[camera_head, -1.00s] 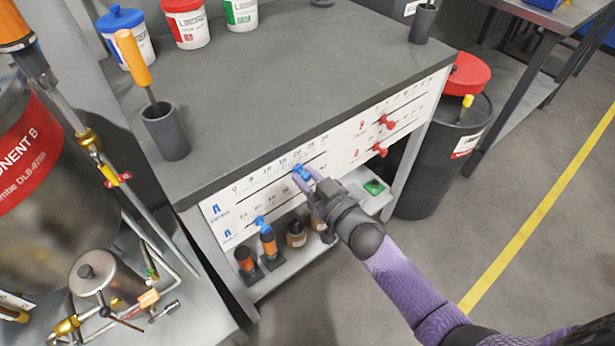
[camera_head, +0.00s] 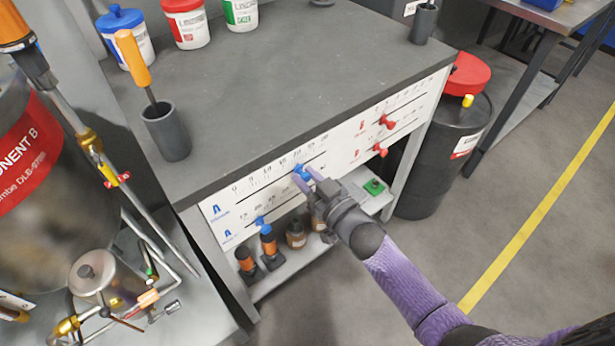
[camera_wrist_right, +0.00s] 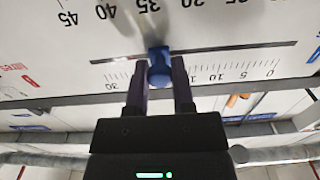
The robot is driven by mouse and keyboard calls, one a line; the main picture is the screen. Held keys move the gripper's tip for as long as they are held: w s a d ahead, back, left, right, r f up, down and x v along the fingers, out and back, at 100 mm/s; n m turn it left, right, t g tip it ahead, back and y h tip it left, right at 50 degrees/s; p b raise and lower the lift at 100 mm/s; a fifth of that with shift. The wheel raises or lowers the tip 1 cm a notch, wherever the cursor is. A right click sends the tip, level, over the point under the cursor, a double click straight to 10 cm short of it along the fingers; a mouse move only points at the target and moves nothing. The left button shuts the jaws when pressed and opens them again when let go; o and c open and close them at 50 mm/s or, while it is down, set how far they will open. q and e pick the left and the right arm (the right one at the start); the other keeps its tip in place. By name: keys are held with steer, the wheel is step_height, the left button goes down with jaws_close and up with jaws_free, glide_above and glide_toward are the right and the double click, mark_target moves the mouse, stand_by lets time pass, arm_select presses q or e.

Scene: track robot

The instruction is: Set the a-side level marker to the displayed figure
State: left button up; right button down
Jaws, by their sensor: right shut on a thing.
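A white scale panel (camera_head: 338,160) runs along the front of the grey workbench, with blue A markings on the left part and red on the right. The blue A-side upper knob (camera_head: 301,171) sits on its slot line. My right gripper (camera_head: 306,180) is at this knob. In the right wrist view the two dark fingers (camera_wrist_right: 160,83) are shut on the blue knob (camera_wrist_right: 159,65). The scale beneath it reads 0 to 30, upside down; the knob lies between 15 and 30, and fingers hide the nearby marks. A lower blue knob (camera_head: 260,221) is on the second line. My left gripper is out of view.
Two red knobs (camera_head: 387,122) (camera_head: 380,150) sit on the panel's right part. Below is a shelf (camera_head: 300,262) with several bottles and a green item (camera_head: 374,187). A dark drum with a red lid (camera_head: 467,75) stands right of the bench. No readable display figure is visible.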

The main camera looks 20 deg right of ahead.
steer(key=shift+s+a+p, duration=0.1)
steer(key=shift+a+p, duration=0.05)
steer(key=shift+p, duration=0.2)
steer(key=shift+c, duration=2.4)
jaws_free()
steer(key=p+v, duration=0.3)
steer(key=v, duration=0.7)
